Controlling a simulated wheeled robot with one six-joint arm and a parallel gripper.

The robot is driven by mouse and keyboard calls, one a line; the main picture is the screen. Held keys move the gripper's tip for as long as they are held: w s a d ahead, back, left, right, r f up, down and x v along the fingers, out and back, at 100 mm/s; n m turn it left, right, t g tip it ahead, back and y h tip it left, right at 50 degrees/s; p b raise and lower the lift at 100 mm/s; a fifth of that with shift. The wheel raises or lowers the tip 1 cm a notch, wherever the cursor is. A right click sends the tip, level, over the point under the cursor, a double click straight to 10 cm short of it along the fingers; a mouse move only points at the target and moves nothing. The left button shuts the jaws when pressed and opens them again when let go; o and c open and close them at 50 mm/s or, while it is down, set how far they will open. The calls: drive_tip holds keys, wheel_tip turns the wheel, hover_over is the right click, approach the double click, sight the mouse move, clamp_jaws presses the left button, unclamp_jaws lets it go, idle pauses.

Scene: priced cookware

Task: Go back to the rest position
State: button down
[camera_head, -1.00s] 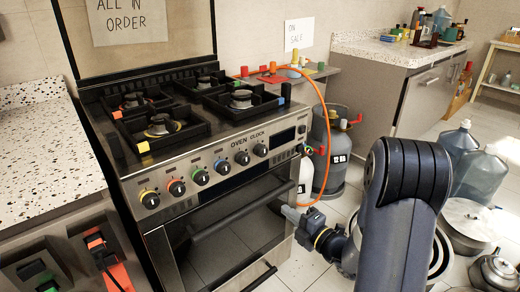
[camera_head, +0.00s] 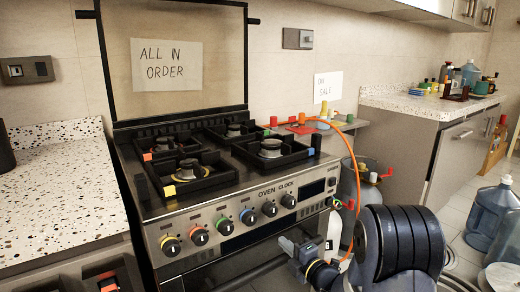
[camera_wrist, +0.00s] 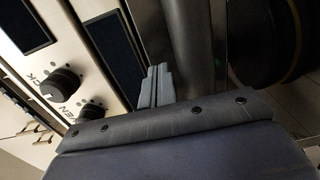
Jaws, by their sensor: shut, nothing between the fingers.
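My gripper (camera_head: 288,246) is in front of the right side of the stove (camera_head: 226,222), below its row of knobs. In the wrist view, my gripper's grey fingers (camera_wrist: 157,84) are together with nothing between them. An oven knob (camera_wrist: 60,84) and a dark display panel show beside the fingers in that view. My dark arm covers the lower right of the head view. Whether the fingers touch the stove front cannot be told.
An orange hose (camera_head: 347,150) runs from the stove's back to the gas cylinder (camera_head: 368,185) at its right. A speckled counter (camera_head: 65,205) stands at the left, another (camera_head: 405,104) at the right. Water jugs (camera_head: 490,215) stand on the floor at the right.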

drive_tip(key=shift+w+a+f+b, duration=0.2)
drive_tip(key=shift+w+a+b, duration=0.15)
drive_tip(key=shift+w, duration=0.2)
drive_tip(key=shift+b+v, duration=0.55)
drive_tip(key=shift+v, duration=0.4)
drive_tip(key=shift+s+d+r, duration=0.1)
drive_tip(key=shift+s+d, duration=0.05)
drive_tip(key=shift+s, duration=0.1)
